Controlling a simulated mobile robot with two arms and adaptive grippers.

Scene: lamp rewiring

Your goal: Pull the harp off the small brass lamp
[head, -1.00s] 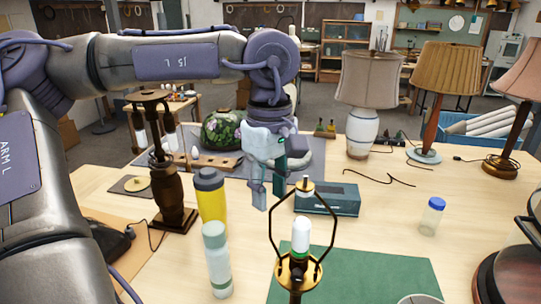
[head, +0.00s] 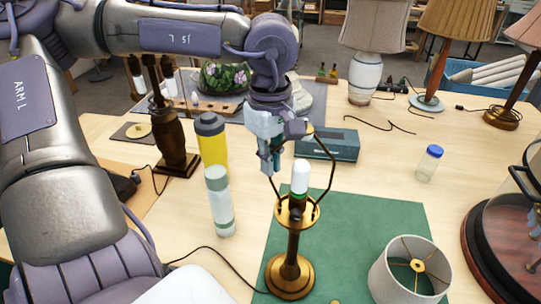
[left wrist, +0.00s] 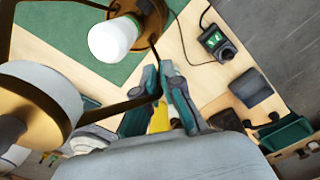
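The small brass lamp (head: 291,245) stands upright on the green mat, with a white bulb (head: 300,177) in its socket. Its dark, angular harp (head: 330,178) still surrounds the bulb; the left wrist view shows it too (left wrist: 115,110). My left gripper (head: 271,163) is at the harp's left bend and covers part of its top. In the left wrist view, my fingertips (left wrist: 160,75) are close together with the harp's bend between them, so the gripper looks shut on the harp. My right gripper is not in view.
A cream lampshade (head: 395,285) is on the green mat (head: 385,215) at front right. A yellow bottle (head: 212,145) and a pale bottle (head: 219,205) stand just left of the lamp. A teal box (head: 335,144) is behind it. A glass-covered piece (head: 500,240) is at right.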

